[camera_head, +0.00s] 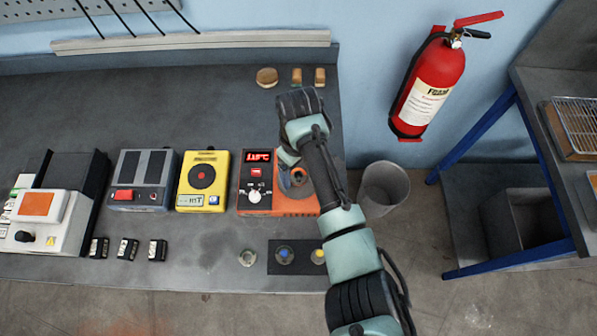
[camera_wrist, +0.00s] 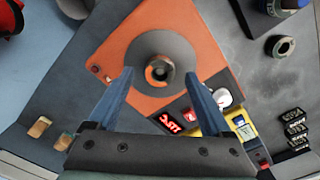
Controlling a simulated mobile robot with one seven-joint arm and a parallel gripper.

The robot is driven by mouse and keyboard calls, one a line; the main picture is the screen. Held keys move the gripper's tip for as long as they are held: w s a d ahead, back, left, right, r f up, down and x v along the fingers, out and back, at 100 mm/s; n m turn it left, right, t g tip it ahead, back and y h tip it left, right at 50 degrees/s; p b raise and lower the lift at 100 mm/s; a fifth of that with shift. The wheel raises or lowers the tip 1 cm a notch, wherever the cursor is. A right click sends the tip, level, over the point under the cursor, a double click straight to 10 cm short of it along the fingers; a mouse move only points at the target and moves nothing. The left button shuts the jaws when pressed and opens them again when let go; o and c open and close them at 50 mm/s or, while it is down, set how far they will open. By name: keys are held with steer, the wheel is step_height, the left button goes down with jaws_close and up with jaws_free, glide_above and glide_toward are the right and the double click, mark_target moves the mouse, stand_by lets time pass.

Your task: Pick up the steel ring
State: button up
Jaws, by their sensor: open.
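A small grey metal ring (camera_wrist: 159,72), with orange showing in its opening, sits at the middle of a round grey plate (camera_wrist: 180,47) on the orange heater unit (camera_wrist: 125,50). It also shows beside my wrist in the head view (camera_head: 299,177). Another grey ring (camera_head: 247,258) lies on the bench left of the dark mat; it also shows in the wrist view (camera_wrist: 281,46). I cannot tell which one the task means. My gripper (camera_wrist: 158,77) is open and empty above the heater, its fingers on either side of the plate's ring, apart from it.
The dark mat (camera_head: 303,270) bears blue-marked and yellow-marked round pieces. A yellow meter (camera_head: 202,182) and a grey box (camera_head: 142,181) stand left of the heater. Small black blocks (camera_head: 128,249) lie in front. A bin (camera_head: 384,188) stands beyond the bench's right edge.

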steer(key=shift+f, duration=0.6)
jaws_close()
steer(key=shift+r, duration=0.15)
